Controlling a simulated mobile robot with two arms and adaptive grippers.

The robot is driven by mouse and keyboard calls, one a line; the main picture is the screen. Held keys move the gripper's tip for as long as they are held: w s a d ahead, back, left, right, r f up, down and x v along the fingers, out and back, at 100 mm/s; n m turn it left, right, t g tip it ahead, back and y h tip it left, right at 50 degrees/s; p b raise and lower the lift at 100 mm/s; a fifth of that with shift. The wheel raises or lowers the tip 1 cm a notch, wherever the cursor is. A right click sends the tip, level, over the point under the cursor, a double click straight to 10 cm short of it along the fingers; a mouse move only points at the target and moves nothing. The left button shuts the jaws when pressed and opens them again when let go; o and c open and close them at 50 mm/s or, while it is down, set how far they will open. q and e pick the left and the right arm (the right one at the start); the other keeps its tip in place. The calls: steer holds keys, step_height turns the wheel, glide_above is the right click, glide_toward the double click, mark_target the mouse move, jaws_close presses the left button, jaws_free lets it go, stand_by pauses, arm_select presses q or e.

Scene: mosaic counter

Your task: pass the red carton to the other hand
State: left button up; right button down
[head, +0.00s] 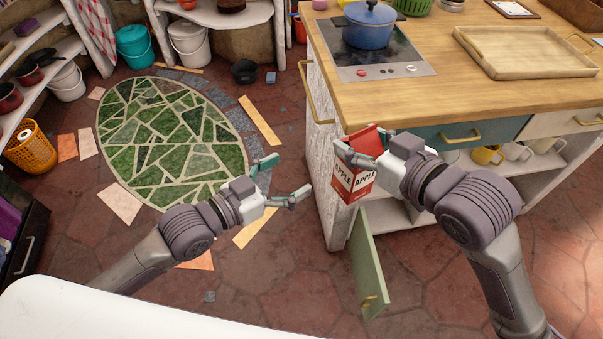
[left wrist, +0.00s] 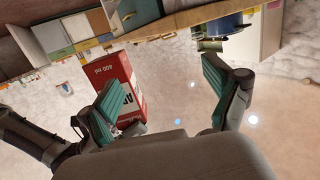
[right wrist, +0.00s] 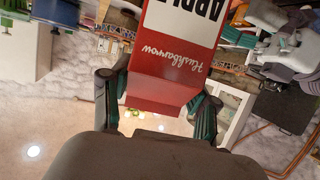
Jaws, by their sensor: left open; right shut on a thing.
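The red carton (head: 353,178), with a white band lettered APPLE, is held in the air by my right gripper (head: 360,150) beside the counter's left end. In the right wrist view the carton (right wrist: 172,60) sits between both fingers, its red end towards the camera. My left gripper (head: 279,180) is open and empty, to the left of the carton and apart from it in the head view. In the left wrist view the carton (left wrist: 122,78) shows beyond the left finger. Part of the carton is hidden by my right gripper in the head view.
The wooden counter (head: 400,100) carries a blue pot (head: 368,25) on a hob and a wooden tray (head: 525,52). A green cabinet door (head: 368,265) stands open below the carton. The floor with the green mosaic oval (head: 170,140) lies clear to the left.

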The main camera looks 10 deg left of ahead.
mark_target(364, 149)
steer(key=shift+r, duration=0.1)
arm_select(q)
steer(key=s+d+r+m+g+h, duration=0.1)
steer(key=s+d+r+m+h, duration=0.2)
steer(key=s+r, duration=0.45)
steer(key=shift+n, duration=0.4)
steer(key=x, duration=0.9)
steer(key=r+x, duration=0.1)
steer(key=x, duration=0.3)
steer(key=shift+w+d, duration=0.1)
steer(key=shift+w, duration=0.2)
steer(key=shift+s, duration=0.1)
steer(key=c, duration=1.5)
steer(key=shift+r, duration=0.15)
steer(key=shift+c, duration=0.7)
arm_select(e)
steer(key=c, duration=0.7)
jaws_free()
steer(key=o, duration=0.5)
